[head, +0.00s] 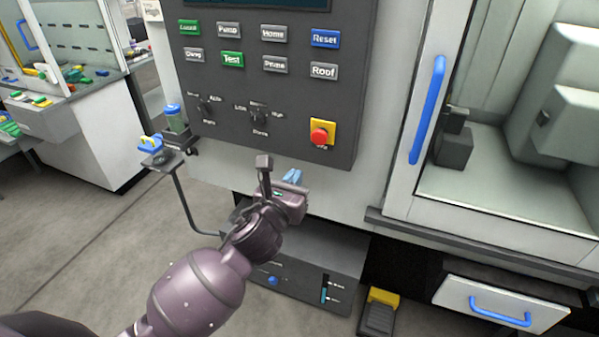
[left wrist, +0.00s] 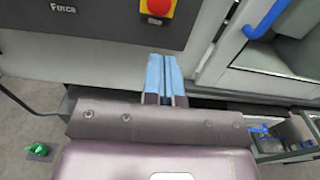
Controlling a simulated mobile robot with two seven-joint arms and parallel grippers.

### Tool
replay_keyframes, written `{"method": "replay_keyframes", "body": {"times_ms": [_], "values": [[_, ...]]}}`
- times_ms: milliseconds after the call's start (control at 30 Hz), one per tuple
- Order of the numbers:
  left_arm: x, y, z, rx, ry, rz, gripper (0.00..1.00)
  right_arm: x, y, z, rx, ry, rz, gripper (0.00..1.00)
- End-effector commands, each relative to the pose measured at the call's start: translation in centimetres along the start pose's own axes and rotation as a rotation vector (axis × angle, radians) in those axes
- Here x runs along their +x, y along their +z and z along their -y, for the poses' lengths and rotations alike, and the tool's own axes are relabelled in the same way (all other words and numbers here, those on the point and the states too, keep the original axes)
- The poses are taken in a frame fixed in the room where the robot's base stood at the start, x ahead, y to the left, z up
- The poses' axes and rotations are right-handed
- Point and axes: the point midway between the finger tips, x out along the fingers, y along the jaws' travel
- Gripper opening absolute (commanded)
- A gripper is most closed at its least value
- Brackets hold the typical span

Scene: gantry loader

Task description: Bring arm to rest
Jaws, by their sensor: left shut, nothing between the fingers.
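My left arm (head: 205,288) reaches up from the bottom left in the head view. My left gripper (head: 292,177) is in front of the lower edge of the machine's control panel (head: 228,100), below the red stop button (head: 319,137). In the left wrist view the two blue fingertips of the gripper (left wrist: 164,76) lie together, shut, with nothing held. The stop button (left wrist: 157,6) shows above them, apart from the fingers. My right gripper is in neither view.
A glass door with a blue handle (head: 427,110) is at the right. Below it is a drawer with a blue handle (head: 500,312). A yellow and black foot pedal (head: 378,312) stands on the floor. Open floor (head: 90,235) lies at the left.

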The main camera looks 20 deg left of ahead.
Motion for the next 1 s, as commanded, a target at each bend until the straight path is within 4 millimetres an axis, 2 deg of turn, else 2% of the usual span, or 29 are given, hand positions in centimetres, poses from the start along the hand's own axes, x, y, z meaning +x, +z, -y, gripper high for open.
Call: {"method": "replay_keyframes", "body": {"times_ms": [200, 367, 767, 1000], "values": [[0.0, 0.0, 0.0, -0.016, 0.0, 0.0, 0.0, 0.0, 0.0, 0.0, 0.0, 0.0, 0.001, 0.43], [0.0, 0.1, 0.1, -0.17, -0.007, 0.004, 0.0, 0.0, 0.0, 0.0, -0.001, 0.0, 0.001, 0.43], [0.3, -0.3, 1.0, -1.011, -0.08, -0.047, 0.0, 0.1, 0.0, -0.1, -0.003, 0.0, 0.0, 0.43], [-0.5, -2.6, 0.4, -1.577, -0.055, -0.124, 0.0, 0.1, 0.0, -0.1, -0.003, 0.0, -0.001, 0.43]]}}
